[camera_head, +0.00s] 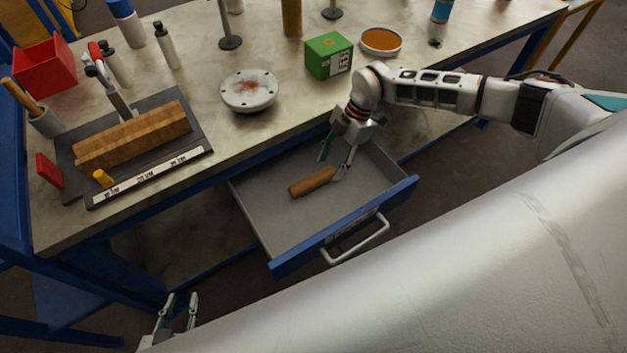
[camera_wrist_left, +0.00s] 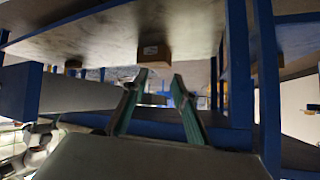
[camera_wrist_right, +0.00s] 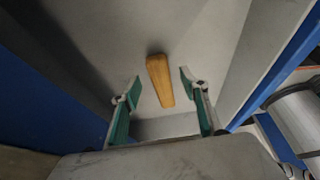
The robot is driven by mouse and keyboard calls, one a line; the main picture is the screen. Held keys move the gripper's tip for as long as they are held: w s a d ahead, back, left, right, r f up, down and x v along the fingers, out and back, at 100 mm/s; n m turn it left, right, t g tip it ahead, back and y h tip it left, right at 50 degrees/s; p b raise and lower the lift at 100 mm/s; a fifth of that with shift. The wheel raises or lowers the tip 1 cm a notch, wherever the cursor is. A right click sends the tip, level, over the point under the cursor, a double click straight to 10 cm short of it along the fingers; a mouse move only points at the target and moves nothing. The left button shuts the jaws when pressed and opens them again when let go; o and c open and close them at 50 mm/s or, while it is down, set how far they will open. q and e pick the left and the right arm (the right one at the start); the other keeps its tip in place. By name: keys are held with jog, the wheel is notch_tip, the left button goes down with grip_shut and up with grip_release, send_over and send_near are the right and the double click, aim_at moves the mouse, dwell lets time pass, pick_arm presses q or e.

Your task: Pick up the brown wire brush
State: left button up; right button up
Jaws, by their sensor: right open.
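The brown wire brush (camera_head: 312,181) lies on the floor of the pulled-out drawer (camera_head: 265,215). Its brown body shows in the right wrist view (camera_wrist_right: 160,80), between and beyond the fingertips; bristles cannot be made out. My right gripper (camera_head: 331,168) reaches down into the drawer at the brush's right end. Its fingers are apart, with nothing held between them (camera_wrist_right: 160,76). My left gripper (camera_head: 181,298) is low at the left, outside the drawer and away from the brush. Its fingers are apart and empty, as the left wrist view (camera_wrist_left: 160,76) also shows.
The drawer's blue front and handle (camera_head: 357,240) stand out from the bench. On the worktop (camera_head: 255,135) are a white flange (camera_head: 248,91), a green box (camera_head: 328,55), an orange-topped dish (camera_head: 380,41), a wooden block (camera_head: 135,135) on a dark tray, and a red bin (camera_head: 43,66).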

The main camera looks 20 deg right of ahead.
aim_at(325, 172)
jog(key=b+x, duration=0.1)
jog(key=x, duration=0.4)
jog(key=shift+a+r, duration=0.1)
jog(key=shift+a, duration=0.05)
jog(key=c, duration=1.2)
jog(key=shift+c, duration=0.2)
jog(key=shift+r, duration=0.2)
